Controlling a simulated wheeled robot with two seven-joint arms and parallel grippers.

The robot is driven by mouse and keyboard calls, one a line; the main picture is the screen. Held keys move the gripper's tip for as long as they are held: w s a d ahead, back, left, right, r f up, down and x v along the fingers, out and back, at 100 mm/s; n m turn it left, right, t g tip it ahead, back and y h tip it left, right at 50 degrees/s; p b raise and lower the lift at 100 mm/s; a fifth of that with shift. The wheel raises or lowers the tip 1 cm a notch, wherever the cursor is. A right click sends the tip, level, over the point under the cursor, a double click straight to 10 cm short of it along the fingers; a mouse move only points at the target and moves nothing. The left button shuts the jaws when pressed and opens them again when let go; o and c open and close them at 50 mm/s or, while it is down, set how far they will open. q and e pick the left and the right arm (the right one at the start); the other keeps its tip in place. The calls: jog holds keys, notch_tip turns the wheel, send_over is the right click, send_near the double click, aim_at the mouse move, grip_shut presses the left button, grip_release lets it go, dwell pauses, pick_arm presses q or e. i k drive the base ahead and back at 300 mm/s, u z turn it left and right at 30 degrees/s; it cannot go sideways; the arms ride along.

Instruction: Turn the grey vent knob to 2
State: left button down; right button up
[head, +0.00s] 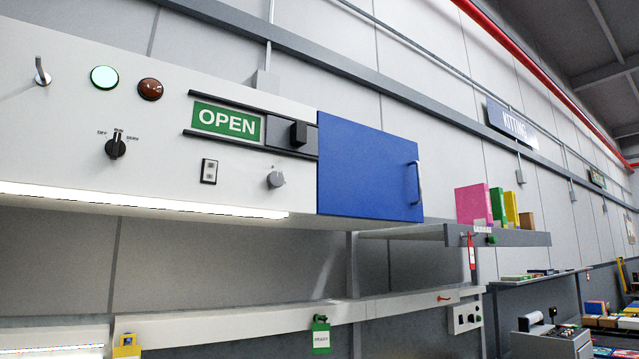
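A small grey knob (276,180) sits on the white upper panel (60,120), just left of the blue door's lower left part. Its pointer appears to aim up and to the right, but I cannot read any numbers around it. The blue door (366,170) is close to the knob's right side. Neither of my grippers is in the head view, and nothing touches the knob.
A shelf (500,237) with coloured binders projects at right.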

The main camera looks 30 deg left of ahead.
aim_at(274, 180)
jog(key=u, duration=0.4)
jog(key=i, duration=0.7)
jog(key=u, duration=0.7)
